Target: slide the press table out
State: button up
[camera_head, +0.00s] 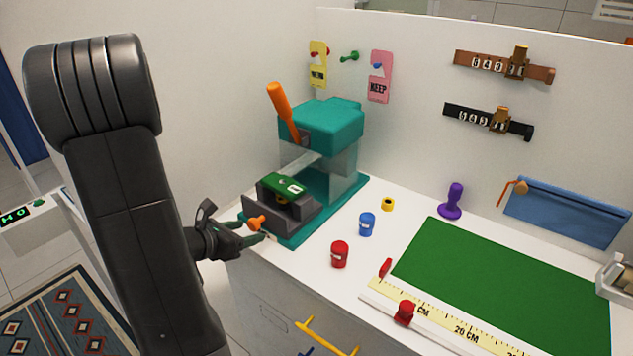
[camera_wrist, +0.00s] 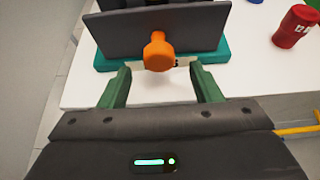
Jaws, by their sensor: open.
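The teal press (camera_head: 320,130) stands at the back left of the white tabletop, with an orange lever (camera_head: 283,108) raised at its side. Its dark grey press table (camera_head: 303,210) sits at the front of the teal base and carries a green piece (camera_head: 282,184). An orange knob (camera_head: 256,223) sticks out from the table's front face. My gripper (camera_head: 258,238) is at this knob. In the wrist view, the knob (camera_wrist: 159,52) lies ahead of and between the two green fingers of my open gripper (camera_wrist: 163,80). The fingers appear apart from the knob.
A red pot (camera_head: 340,254), a blue pot (camera_head: 367,224) and a small yellow ring (camera_head: 388,204) stand right of the press. A green mat (camera_head: 500,275) and a yellow ruler (camera_head: 440,310) lie farther right. A yellow handle (camera_head: 325,337) is on the front below.

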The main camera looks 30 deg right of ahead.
jog(key=p+v, duration=0.3)
jog(key=v, duration=0.5)
jog(key=shift+p, duration=0.35)
jog(key=b+x, duration=0.3)
jog(key=x, duration=0.5)
jog(key=shift+w+d+b, duration=0.1)
jog(key=shift+d+b, duration=0.2)
jog(key=shift+a, duration=0.1)
dwell(0.5)
